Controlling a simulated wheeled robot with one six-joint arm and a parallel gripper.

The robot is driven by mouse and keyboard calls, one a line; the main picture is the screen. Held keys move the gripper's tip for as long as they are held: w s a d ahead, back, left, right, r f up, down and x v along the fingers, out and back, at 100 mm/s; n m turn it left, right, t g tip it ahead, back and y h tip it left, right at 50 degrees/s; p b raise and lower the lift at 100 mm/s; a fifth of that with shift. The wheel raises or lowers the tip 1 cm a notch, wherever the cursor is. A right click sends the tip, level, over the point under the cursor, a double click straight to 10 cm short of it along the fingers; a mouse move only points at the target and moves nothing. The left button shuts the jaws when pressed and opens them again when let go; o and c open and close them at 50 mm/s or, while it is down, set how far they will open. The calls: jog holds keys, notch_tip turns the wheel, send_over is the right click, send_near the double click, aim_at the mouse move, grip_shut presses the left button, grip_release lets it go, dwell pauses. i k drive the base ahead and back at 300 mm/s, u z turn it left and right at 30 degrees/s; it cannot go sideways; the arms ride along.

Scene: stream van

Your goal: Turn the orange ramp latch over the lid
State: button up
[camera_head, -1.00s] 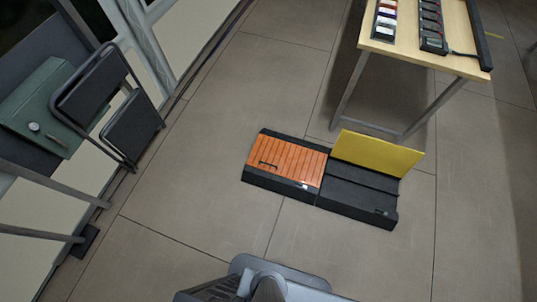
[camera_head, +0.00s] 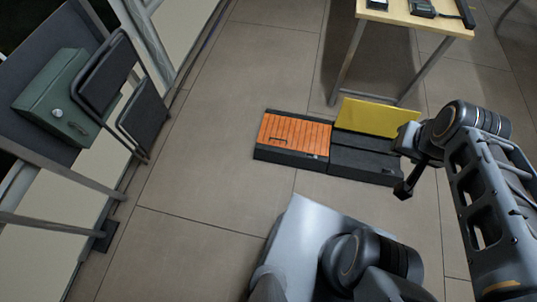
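An orange slatted ramp lid (camera_head: 296,132) lies shut on the left half of a low black floor ramp. The right half is a black section (camera_head: 365,158) with its yellow lid (camera_head: 380,116) standing raised along the back edge. A small latch-like part (camera_head: 317,156) shows at the front edge of the orange half; it is too small to tell how it is turned. My gripper (camera_head: 403,189) hangs at the right, in front of the black section's right end. Its fingers are dark and small, so I cannot tell if they are open.
A wooden table (camera_head: 420,20) with metal legs stands behind the ramp. At left a folding chair (camera_head: 125,95) and a green box (camera_head: 65,97) stand by the wall.

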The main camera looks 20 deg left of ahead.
aim_at(308, 156)
jog(key=u, duration=0.75)
jog(key=i, duration=1)
